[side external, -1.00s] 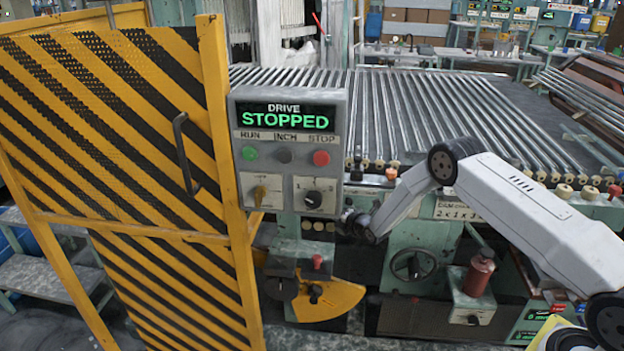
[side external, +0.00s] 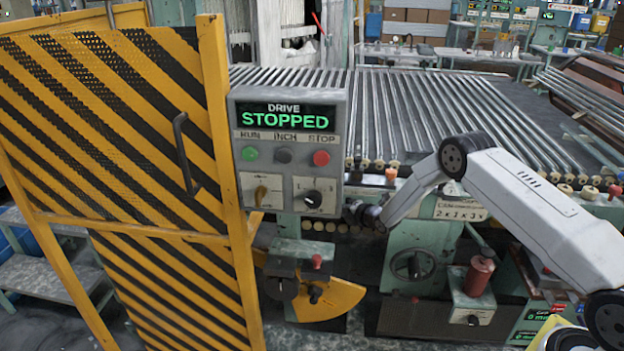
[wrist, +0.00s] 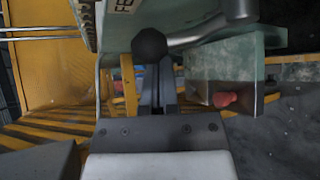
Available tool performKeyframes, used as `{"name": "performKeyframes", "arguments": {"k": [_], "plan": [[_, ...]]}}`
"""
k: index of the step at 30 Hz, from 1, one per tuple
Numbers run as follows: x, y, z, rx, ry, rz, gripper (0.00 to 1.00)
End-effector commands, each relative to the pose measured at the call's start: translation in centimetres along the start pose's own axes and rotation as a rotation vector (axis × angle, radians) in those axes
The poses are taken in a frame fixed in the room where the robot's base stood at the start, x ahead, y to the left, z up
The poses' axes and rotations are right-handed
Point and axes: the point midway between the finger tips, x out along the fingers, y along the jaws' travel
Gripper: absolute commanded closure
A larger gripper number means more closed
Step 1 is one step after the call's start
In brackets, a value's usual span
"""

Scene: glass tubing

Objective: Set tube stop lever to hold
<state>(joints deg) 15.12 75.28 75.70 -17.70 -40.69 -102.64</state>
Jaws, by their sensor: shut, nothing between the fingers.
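A yellow quadrant plate (side external: 335,300) with a dark lever hub (side external: 314,294) and a red knob (side external: 317,262) sits low on the machine, below the control box in the side view. I cannot tell for sure which of these parts is the tube stop lever. My gripper (side external: 356,212) is beside the control box's lower right edge, above and right of the quadrant. In the wrist view my gripper (wrist: 157,82) is shut and empty. A black ball knob (wrist: 149,45) shows at its fingertips; whether they touch is unclear. A yellow edge (wrist: 129,83) shows left of the fingers.
The grey control box (side external: 290,160) reads DRIVE STOPPED and carries buttons and two selectors. A yellow-black striped guard (side external: 130,130) stands at left. A handwheel (side external: 412,266) and red cylinder (side external: 479,275) are at right. Glass tubes (side external: 440,110) lie on rollers behind.

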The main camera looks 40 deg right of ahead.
Motion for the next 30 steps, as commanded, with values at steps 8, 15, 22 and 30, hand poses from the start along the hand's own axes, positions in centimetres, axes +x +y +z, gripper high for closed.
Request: {"name": "performKeyframes", "arguments": {"k": [8,15,22,30], "plan": [[-0.14,-0.02,0.13,0.021,0.0,0.022,1.0],[-0.25,0.01,0.25,0.039,-0.001,0.041,1.0],[-0.36,0.02,0.36,0.057,-0.001,0.059,1.0],[-0.51,0.03,0.52,0.079,-0.001,0.082,1.0]]}}
